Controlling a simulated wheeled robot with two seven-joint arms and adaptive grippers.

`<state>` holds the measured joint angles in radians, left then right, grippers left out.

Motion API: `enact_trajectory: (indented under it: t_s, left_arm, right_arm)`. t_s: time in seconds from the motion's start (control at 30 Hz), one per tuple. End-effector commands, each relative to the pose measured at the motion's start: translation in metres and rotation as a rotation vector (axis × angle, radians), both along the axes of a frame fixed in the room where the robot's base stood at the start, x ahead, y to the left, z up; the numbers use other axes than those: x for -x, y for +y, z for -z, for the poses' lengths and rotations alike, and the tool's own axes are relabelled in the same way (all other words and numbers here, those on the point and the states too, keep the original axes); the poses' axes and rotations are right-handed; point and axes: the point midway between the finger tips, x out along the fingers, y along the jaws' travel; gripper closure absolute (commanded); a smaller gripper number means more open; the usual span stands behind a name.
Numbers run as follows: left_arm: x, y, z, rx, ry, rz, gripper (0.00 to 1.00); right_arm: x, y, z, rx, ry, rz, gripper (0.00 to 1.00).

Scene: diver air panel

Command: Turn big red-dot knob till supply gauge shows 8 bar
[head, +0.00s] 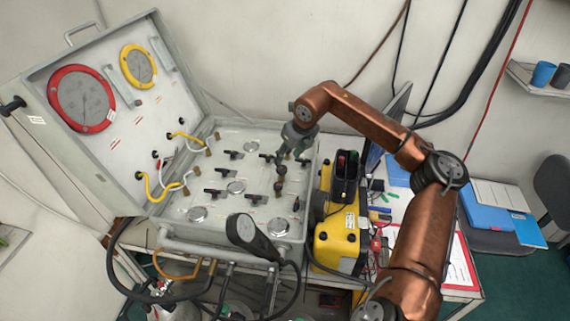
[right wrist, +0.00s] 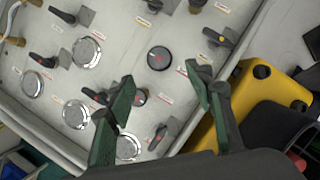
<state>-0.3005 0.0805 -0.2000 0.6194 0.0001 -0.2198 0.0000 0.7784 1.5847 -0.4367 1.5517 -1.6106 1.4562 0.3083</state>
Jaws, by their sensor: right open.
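The big round black knob with a red dot (right wrist: 159,58) stands on the grey panel (right wrist: 125,30) in the right wrist view. My right gripper (right wrist: 160,74) is open, its two green-grey fingers spread on either side of the line to the knob. I see no contact. In the head view my right gripper (head: 292,146) hangs over the back right of the panel and partly hides the knobs below it. A red-rimmed gauge (head: 82,98) and a smaller yellow-rimmed gauge (head: 138,65) sit in the raised lid. Their readings are too small to tell. My left gripper is not in view.
Several black lever valves (head: 214,194) and silver round caps (head: 197,214) crowd the panel. A smaller red-marked knob (right wrist: 139,97) is near the left finger. A yellow case (head: 338,243) stands close on the right. A black handset (head: 250,236) stands at the front edge.

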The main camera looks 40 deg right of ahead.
Motion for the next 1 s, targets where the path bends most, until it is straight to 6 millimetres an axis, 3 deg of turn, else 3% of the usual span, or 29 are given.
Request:
enact_trajectory:
  t_s: [0.1,0.3,1.0]
  left_arm:
    - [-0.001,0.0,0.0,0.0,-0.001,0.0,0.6]
    - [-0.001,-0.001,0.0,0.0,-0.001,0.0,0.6]
    - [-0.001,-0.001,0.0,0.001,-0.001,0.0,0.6]
  right_arm:
    - [0.008,0.001,-0.02,0.002,-0.002,-0.001,0.52]
    - [0.016,0.002,-0.038,0.001,0.0,0.0,0.52]
    - [0.017,0.002,-0.04,0.0,0.001,0.0,0.52]
